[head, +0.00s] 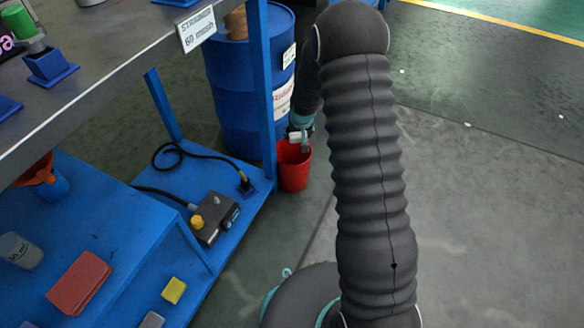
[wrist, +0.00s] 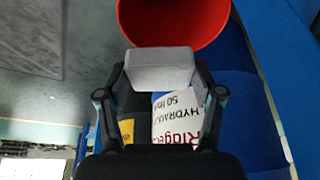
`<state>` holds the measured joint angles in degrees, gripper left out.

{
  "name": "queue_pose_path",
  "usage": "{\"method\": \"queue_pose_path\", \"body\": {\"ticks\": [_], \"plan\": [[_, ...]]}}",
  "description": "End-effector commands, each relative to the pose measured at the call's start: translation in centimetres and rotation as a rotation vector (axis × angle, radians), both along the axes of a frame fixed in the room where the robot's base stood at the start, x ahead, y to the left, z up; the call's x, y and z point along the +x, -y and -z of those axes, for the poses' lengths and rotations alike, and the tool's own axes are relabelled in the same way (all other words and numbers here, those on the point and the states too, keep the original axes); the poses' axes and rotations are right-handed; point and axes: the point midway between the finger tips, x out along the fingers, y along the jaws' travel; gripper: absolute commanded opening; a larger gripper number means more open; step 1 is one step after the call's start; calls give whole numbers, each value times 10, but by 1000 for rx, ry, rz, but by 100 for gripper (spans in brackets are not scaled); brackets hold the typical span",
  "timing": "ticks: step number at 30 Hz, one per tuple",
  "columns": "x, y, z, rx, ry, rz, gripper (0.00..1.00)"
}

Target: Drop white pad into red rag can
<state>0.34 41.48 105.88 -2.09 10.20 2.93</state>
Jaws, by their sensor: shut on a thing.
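The red rag can (head: 294,172) stands on the floor beside the blue shelf unit, in front of a blue drum. It also shows at the top of the wrist view (wrist: 172,22), its open mouth partly in frame. My gripper (head: 301,137) is over the can's mouth in the head view, partly hidden by my arm. In the wrist view my gripper (wrist: 160,78) is shut on the white pad (wrist: 160,64), a pale block between the two fingers. The pad overlaps the can's rim in that view; I cannot tell its exact height above it.
The blue drum (head: 232,100) with labels stands right behind the can. A blue shelf post (head: 262,90) rises just left of it. The lower blue shelf (head: 150,230) holds a grey control box (head: 214,218) with a cable. The grey floor (head: 490,190) to the right is clear.

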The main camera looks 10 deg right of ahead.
Motion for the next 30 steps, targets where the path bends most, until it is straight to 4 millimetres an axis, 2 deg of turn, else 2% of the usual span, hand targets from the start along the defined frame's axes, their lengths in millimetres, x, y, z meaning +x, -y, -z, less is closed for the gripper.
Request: {"method": "queue_pose_path", "body": {"ticks": [1,4,13,14,17,30], "plan": [[0,0,8,0,-1,0,34],[0,0,13,0,0,0,34],[0,0,14,0,1,0,34],[0,0,14,0,1,0,72],[0,0,14,0,1,0,96],[-1,-1,9,0,2,0,96]]}}
